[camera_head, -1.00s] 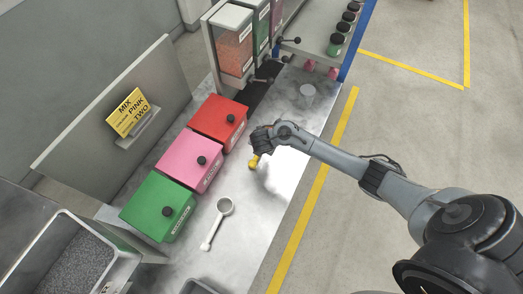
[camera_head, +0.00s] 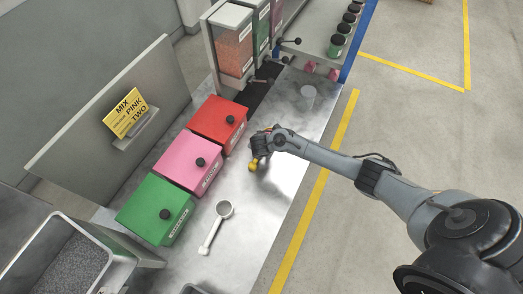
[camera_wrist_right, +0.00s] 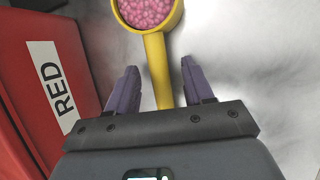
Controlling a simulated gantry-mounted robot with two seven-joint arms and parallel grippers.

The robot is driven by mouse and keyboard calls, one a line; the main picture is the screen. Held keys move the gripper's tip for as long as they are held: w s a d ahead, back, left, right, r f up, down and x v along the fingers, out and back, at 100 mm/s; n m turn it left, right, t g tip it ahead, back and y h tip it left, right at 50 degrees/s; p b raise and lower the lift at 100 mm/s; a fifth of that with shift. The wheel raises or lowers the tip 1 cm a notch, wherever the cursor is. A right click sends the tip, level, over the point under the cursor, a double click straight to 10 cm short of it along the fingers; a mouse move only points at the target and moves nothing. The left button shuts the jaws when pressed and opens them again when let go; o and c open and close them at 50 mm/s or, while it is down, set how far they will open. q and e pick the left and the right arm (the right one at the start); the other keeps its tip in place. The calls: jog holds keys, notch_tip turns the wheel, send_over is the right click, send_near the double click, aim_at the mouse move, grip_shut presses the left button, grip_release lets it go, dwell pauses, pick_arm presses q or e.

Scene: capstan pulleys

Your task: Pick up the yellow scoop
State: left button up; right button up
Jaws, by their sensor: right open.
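The yellow scoop (camera_head: 254,165) lies on the metal table in front of the red box, mostly hidden by my right gripper in the head view. In the right wrist view the scoop's handle (camera_wrist_right: 154,58) runs down between the fingers, and its bowl (camera_wrist_right: 146,14) at the top edge holds pink beads. My right gripper (camera_wrist_right: 159,82) is open, one finger on each side of the handle with gaps showing. It also shows in the head view (camera_head: 258,150). My left gripper is not in view.
A red box (camera_head: 218,121), a pink box (camera_head: 188,160) and a green box (camera_head: 156,208) stand in a row left of the gripper. A white scoop (camera_head: 216,226) lies nearer. A clear cup (camera_head: 306,97) stands farther back. Dispensers (camera_head: 233,42) stand at the far end.

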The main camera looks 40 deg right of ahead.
jog(key=shift+f, duration=0.1)
jog(key=shift+c, duration=0.2)
grip_shut()
